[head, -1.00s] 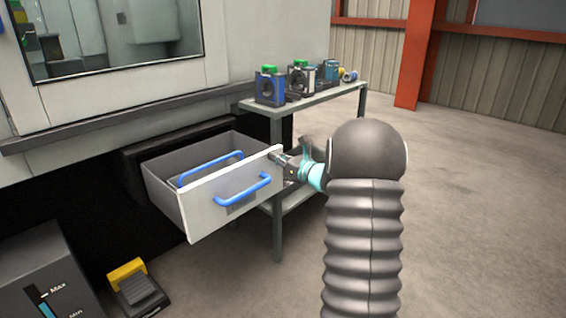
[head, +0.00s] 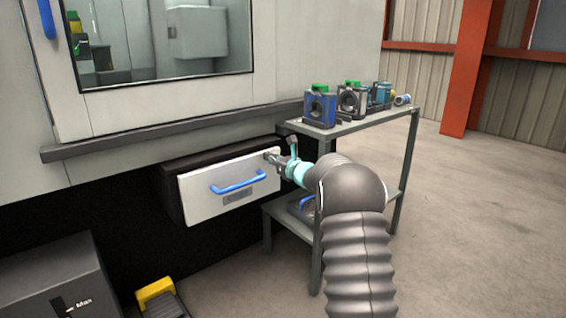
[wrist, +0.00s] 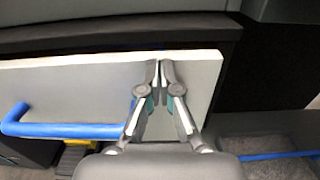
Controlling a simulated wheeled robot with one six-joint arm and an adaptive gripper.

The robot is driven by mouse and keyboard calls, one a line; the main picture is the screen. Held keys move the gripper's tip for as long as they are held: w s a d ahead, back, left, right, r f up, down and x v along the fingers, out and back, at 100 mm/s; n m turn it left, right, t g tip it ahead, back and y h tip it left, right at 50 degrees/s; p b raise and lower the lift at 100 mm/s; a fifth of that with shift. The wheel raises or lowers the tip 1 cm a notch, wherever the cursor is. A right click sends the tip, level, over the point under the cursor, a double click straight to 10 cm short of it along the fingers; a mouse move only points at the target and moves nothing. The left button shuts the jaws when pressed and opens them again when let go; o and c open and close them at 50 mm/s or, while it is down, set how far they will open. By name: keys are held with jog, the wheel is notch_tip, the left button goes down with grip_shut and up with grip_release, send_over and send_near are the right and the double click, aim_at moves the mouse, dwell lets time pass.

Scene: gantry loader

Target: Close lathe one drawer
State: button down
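The lathe drawer has a white front panel (head: 228,172) with a blue handle (head: 238,187) and sits at or almost flush with its dark housing (head: 172,195) in the head view. Its inside is hidden, and I cannot tell whether a small gap is left. My gripper (head: 269,158) is at the panel's upper right corner. In the wrist view, my gripper (wrist: 161,72) has its fingertips together against or just in front of the panel (wrist: 85,85), near the top edge, with nothing visible between them. The handle (wrist: 60,130) is to the left of the fingers.
A grey metal table (head: 345,126) with several vise-like devices stands to the right of the drawer, close to my arm. A grey cabinet (head: 60,285) and a yellow pedal (head: 157,290) are on the floor at lower left. The floor at right is clear.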

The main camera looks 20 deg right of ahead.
jog(key=shift+w+a+r, duration=0.1)
jog(key=shift+w+r, duration=0.05)
jog(key=shift+w, duration=0.35)
jog(key=shift+w+a+r, duration=0.1)
jog(key=shift+w, duration=0.35)
jog(key=shift+d, duration=0.1)
jog(key=b+v, duration=0.2)
jog(key=v, duration=1.2)
jog(key=shift+s+f, duration=0.15)
jog(key=shift+f, duration=0.1)
